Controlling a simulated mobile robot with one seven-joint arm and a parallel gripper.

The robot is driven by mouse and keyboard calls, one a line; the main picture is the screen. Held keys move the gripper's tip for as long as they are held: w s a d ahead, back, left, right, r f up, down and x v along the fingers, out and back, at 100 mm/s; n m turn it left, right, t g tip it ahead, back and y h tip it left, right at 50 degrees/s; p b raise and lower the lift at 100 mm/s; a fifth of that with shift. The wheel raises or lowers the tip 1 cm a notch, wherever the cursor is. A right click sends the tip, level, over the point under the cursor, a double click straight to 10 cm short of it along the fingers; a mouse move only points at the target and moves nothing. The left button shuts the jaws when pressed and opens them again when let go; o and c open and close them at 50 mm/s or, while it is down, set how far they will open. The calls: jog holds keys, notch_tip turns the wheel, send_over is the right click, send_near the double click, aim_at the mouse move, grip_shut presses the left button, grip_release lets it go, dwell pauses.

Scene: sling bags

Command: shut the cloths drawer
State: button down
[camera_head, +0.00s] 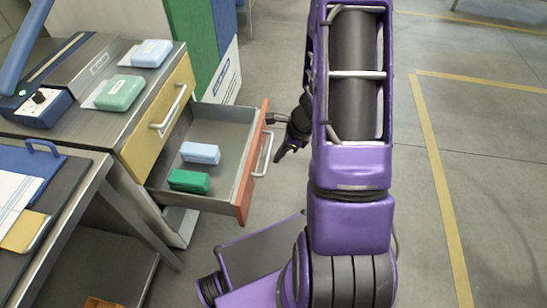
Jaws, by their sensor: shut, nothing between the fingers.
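The cloths drawer (250,178) has an orange front with a metal bar handle (263,155) and stands pulled out from the cabinet. Inside it lie a light blue cloth block (201,152) and a green cloth block (189,180) on the grey floor of the drawer. My gripper (279,155) is small and dark in the view, just right of the handle and outside the drawer front. It is shut and empty. I cannot tell whether it touches the handle. My purple arm hides part of the wrist.
A yellow drawer front (158,118) with a handle is closed above. The cabinet top (127,50) bears blue and green packs and a machine (42,105). A bench (69,232) with a clipboard stands front left. Open floor (455,130) with yellow lines lies to the right.

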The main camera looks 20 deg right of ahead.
jog(key=w+a+f+b, duration=0.1)
jog(key=w+a+f, duration=0.3)
jog(key=f, duration=0.3)
jog(key=shift+a+f+b, duration=0.3)
jog(key=shift+a+f, duration=0.05)
jog(key=shift+a, duration=0.55)
